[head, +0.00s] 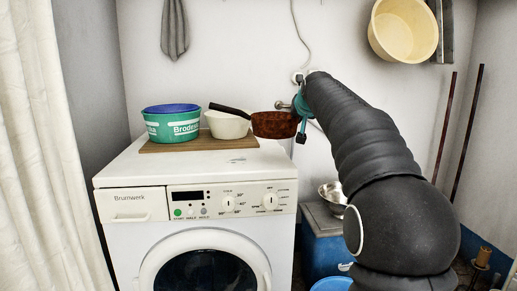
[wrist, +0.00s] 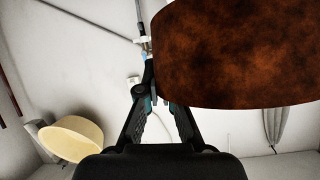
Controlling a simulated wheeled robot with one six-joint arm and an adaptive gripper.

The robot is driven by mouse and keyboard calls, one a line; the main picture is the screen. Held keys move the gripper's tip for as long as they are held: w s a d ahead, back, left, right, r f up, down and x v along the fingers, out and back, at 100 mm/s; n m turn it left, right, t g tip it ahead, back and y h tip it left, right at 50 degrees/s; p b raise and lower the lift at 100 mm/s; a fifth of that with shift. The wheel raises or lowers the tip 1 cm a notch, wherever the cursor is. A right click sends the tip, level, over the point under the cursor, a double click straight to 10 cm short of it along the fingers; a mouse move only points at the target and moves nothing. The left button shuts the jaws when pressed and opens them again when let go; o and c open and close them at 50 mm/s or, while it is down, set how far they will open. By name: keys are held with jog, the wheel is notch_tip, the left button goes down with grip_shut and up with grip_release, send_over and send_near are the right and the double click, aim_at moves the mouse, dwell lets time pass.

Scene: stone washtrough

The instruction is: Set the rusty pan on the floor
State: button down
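The rusty pan (head: 275,124) is brown, with a dark handle pointing left and slightly up, over the white bowl. It is at the right back corner of the washing machine, partly beyond the edge. Whether it touches anything below is unclear. My gripper (head: 303,112) is at the pan's right side, and its fingers close on the pan's edge. In the wrist view, the pan (wrist: 235,50) fills the upper right and hides part of one finger. My gripper (wrist: 157,92) narrows to its tips at the pan's side. The floor is mostly hidden by my arm.
The washing machine (head: 140,181) carries a board (head: 160,149) with a teal tub (head: 172,128) and a white bowl (head: 225,126). A metal bowl (head: 333,192) sits on a blue container (head: 325,250) to the right. A yellow tub (head: 404,30) hangs on the wall.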

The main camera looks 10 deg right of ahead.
aim_at(274, 135)
jog(key=w+a+f, duration=0.1)
jog(key=a, duration=0.1)
jog(key=w+a+f, duration=0.1)
jog(key=a+f, duration=0.1)
jog(key=a, duration=0.1)
jog(key=w+a+f, duration=0.1)
jog(key=a, duration=0.1)
jog(key=shift+w+a+f, duration=0.15)
jog(key=shift+w+a, duration=0.15)
jog(key=shift+f+b, duration=0.3)
jog(key=shift+f, duration=1.75)
jog(key=shift+f, duration=0.1)
jog(key=c, duration=1.3)
grip_release()
jog(key=shift+f, duration=0.1)
jog(key=shift+s+r, duration=0.1)
jog(key=shift+r, duration=0.1)
jog(key=b+v, duration=0.1)
jog(key=v, duration=1.1)
jog(key=shift+a, duration=0.15)
